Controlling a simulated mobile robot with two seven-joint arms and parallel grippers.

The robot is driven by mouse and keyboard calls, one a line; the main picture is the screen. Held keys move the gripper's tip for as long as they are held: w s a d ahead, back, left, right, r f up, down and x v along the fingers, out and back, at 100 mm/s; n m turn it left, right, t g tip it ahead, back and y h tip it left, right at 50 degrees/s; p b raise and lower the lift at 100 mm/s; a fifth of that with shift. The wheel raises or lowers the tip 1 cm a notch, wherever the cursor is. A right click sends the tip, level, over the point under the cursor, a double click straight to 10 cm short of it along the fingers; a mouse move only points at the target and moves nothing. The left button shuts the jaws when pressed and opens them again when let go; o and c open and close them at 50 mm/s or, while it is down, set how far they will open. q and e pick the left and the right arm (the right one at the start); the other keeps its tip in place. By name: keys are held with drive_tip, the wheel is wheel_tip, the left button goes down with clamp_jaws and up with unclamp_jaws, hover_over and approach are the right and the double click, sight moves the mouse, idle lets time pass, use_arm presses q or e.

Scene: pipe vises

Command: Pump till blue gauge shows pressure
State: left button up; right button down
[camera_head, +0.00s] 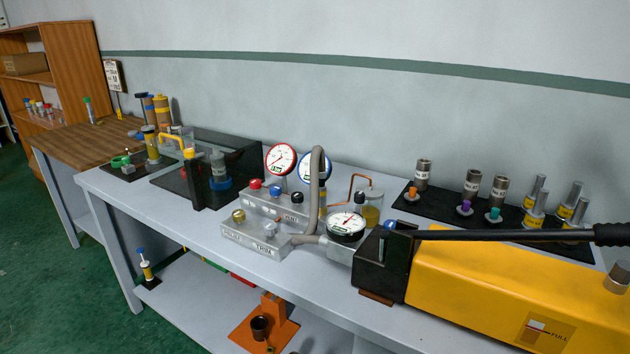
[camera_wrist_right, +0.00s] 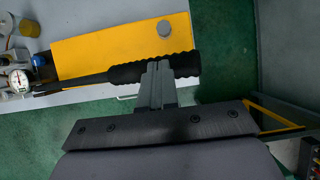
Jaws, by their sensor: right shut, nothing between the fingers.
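The yellow pump (camera_head: 470,285) lies at the front right of the bench. Its long black lever (camera_head: 500,235) runs level to a ribbed grip (camera_head: 612,234) at the right picture edge. The blue-rimmed gauge (camera_head: 314,160) stands behind a grey hose that hides part of its dial; its needle is not readable. My right gripper (camera_wrist_right: 160,64) is shut and empty in the right wrist view. Its fingertips overlap the lever's ribbed grip (camera_wrist_right: 127,74) in the picture; I cannot tell whether they touch it. My left gripper is not in view.
A red-rimmed gauge (camera_head: 281,158) and a black-rimmed gauge (camera_head: 347,226) stand near the valve blocks (camera_head: 262,238). A black mat (camera_head: 440,205) behind the pump holds several metal cylinders. Green floor is free in front of the bench.

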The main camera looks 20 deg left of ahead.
drive_tip(key=shift+s+d+f+b, duration=0.1)
drive_tip(key=shift+d+f+b, duration=0.15)
drive_tip(key=shift+f+b, duration=0.7)
drive_tip(key=shift+s+d+f+b, duration=0.1)
drive_tip(key=shift+d+f+b, duration=0.15)
drive_tip(key=shift+f+b, duration=0.65)
drive_tip(key=shift+s+d+f+b, duration=0.1)
drive_tip(key=shift+d+f+b, duration=0.3)
drive_tip(key=shift+f, duration=0.85)
drive_tip(key=shift+a+f+b, duration=0.15)
drive_tip(key=shift+f+b, duration=0.15)
drive_tip(key=shift+f, duration=0.25)
drive_tip(key=r+p, duration=0.2)
drive_tip(key=a+r+p, duration=0.1)
drive_tip(key=r, duration=0.1)
drive_tip(key=r+p, duration=0.2)
drive_tip(key=r, duration=0.1)
drive_tip(key=shift+w+a+p, duration=0.25)
drive_tip(key=shift+p, duration=0.05)
drive_tip(key=shift+r, duration=0.15)
